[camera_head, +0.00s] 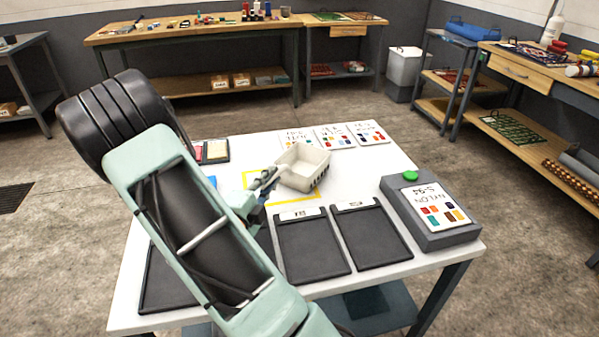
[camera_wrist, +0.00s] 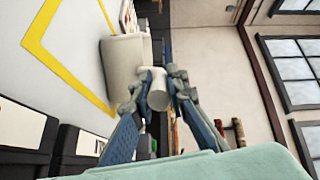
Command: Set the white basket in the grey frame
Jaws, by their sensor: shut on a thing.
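The white basket (camera_head: 297,172) is over the far right part of the yellow outline on the white table. It looks roughly level, with its open top up and slots low on its side. It also shows in the wrist view (camera_wrist: 122,62). My gripper (camera_head: 266,184) is at the basket's near left side. In the wrist view, my gripper's fingers (camera_wrist: 163,90) are shut on a pale, rounded part that seems to be the basket's handle. I cannot tell whether the basket touches the table. I cannot pick out a grey frame with certainty.
Black trays (camera_head: 312,243) line the table's front, one partly behind my arm. A grey box with a green button (camera_head: 431,212) stands at the right. Picture cards (camera_head: 335,136) lie along the back. A small dark tray (camera_head: 212,152) is at the back left. The yellow outline (camera_head: 286,204) encloses bare white tabletop.

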